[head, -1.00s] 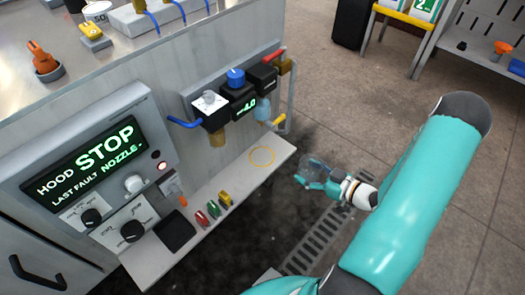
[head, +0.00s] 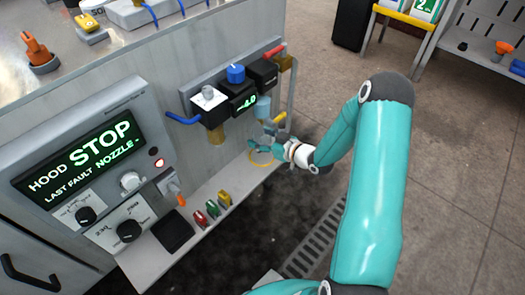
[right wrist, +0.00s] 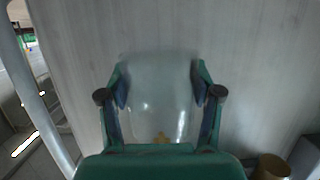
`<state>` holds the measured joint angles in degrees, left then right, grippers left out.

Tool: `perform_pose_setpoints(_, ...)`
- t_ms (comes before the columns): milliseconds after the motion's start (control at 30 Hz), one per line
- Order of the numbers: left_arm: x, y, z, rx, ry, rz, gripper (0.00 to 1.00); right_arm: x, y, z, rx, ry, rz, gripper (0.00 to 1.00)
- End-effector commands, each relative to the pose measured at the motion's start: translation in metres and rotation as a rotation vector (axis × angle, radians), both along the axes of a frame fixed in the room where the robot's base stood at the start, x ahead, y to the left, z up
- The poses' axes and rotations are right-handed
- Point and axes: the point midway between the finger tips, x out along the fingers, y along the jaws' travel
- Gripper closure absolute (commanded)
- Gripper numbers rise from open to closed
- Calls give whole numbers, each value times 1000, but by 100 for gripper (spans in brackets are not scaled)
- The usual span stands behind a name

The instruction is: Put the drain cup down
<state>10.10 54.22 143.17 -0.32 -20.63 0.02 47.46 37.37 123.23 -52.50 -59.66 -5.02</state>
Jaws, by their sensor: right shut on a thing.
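The drain cup (right wrist: 158,98) is a clear, see-through cup. In the right wrist view it stands between the two fingers of my right gripper (right wrist: 160,97), which is shut on it. In the head view my right gripper (head: 265,146) is over the outer end of the narrow ledge (head: 190,225), just above the yellow ring (head: 263,159) marked there. The cup is hard to make out in the head view, and I cannot tell whether its base touches the ledge. My left gripper is not in view.
A pale blue bowl (head: 262,108) hangs under the black regulator units (head: 239,105), close above my gripper. A vertical pipe (head: 291,90) stands beside it. Red, green and yellow parts (head: 212,209) sit further left along the ledge. A floor grate (head: 315,240) lies below.

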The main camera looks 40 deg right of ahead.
Motion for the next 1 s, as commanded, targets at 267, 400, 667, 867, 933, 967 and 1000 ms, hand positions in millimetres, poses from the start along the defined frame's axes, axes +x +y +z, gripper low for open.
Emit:
perform_pose_setpoints(267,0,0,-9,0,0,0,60,-2,-1,-28,2,4,-2,71)
perform_pose_setpoints(400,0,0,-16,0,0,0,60,-3,0,-45,4,5,-2,71)
perform_pose_setpoints(667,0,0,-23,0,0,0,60,1,0,-64,1,3,-2,71)
perform_pose_setpoints(867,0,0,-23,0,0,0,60,1,0,-64,1,4,-2,71)
perform_pose_setpoints(933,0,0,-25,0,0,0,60,1,0,-66,1,4,-2,34)
perform_pose_setpoints(967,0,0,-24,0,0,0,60,1,0,-65,1,4,-2,29)
perform_pose_setpoints(1000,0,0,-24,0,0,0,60,1,0,-65,1,4,-2,23)
